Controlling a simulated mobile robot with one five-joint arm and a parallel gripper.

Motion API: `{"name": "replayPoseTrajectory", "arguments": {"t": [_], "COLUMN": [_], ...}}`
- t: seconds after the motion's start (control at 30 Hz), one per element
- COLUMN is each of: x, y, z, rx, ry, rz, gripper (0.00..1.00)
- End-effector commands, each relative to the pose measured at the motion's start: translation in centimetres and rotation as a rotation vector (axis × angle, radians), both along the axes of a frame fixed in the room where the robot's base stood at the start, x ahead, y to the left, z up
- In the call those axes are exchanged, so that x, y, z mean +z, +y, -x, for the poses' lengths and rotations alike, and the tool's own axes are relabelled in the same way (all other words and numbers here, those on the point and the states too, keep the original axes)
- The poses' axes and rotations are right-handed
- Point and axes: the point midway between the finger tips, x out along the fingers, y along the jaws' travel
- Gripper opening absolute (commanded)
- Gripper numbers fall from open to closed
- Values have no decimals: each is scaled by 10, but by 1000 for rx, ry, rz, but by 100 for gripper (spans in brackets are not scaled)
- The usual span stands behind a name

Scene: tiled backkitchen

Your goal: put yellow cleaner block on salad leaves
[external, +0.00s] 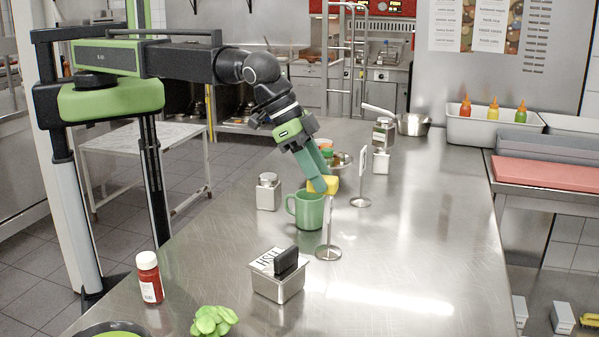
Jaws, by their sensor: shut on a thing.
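The yellow cleaner block (329,184) is between the fingertips of my gripper (320,182), which is shut on it. The block is just above or behind the rim of a green mug; I cannot tell whether they touch. The salad leaves (213,320) are a bright green clump on the steel counter at the bottom left, well away from my gripper and cut by the lower picture edge.
The green mug (308,211) stands below my gripper, beside a metal shaker (268,192). Two sign stands (328,250) are to the right. A steel container (278,284) with a black item and a red bottle (150,277) flank the way to the leaves.

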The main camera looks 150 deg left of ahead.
Motion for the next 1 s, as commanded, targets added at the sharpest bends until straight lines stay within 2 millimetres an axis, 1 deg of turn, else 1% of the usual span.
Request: {"name": "replayPoseTrajectory", "arguments": {"t": [0.03, 0.07, 0.1, 0.17, 0.2, 0.27, 0.3, 0.37, 0.4, 0.47, 0.5, 0.6, 0.7, 0.8, 0.9, 1.0], "x": [-2, -2, -2, -3, -4, -4, -5, -6, -6, -7, -7, -8, -8, -8, -8, -13], "y": [-22, -35, -54, -86, -109, -145, -170, -207, -232, -267, -289, -334, -364, -380, -385, -380], "z": [-9, -14, -21, -32, -39, -48, -54, -61, -64, -68, -70, -72, -72, -72, -72, -74], "rx": [-26, -42, -64, -100, -127, -167, -195, -237, -264, -303, -326, -375, -408, -426, -431, -429], "ry": [0, 1, 1, 2, 2, 3, 3, 2, 3, 3, 4, 3, 4, 4, 3, 3], "rz": [0, 1, 1, 1, 1, 1, 2, 2, 1, 2, 2, 2, 1, 2, 2, 2], "gripper": [0, 0, 0, 0, 0, 0, 0, 0, 0, 0, 0, 0, 0, 0, 0, 0]}}
